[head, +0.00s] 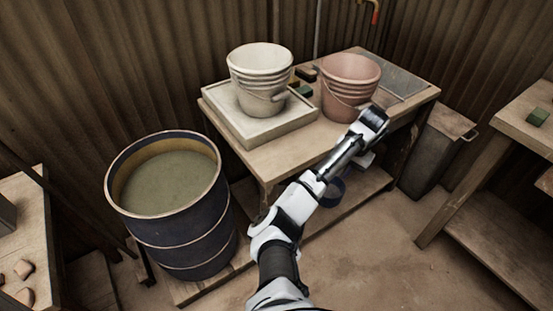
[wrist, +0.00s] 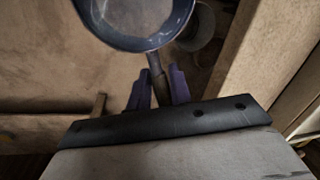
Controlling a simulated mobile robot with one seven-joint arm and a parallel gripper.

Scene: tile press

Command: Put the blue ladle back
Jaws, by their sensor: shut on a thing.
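The blue ladle (wrist: 135,42) hangs in front of my gripper (wrist: 157,88) in the wrist view. Its round bowl is at the top of that picture, and its dark handle runs down between the two purple fingers, which are shut on it. In the head view the ladle's blue rim (head: 331,191) shows below the front edge of the table, beside my forearm. The fingers are hidden there behind my arm. I cannot tell whether the bowl holds anything.
A dark blue drum (head: 185,233) of greyish liquid stands left of the wooden table (head: 300,147). The table holds a cream bucket (head: 260,72) on a square tray (head: 225,105), a pinkish bucket (head: 349,80) and small blocks.

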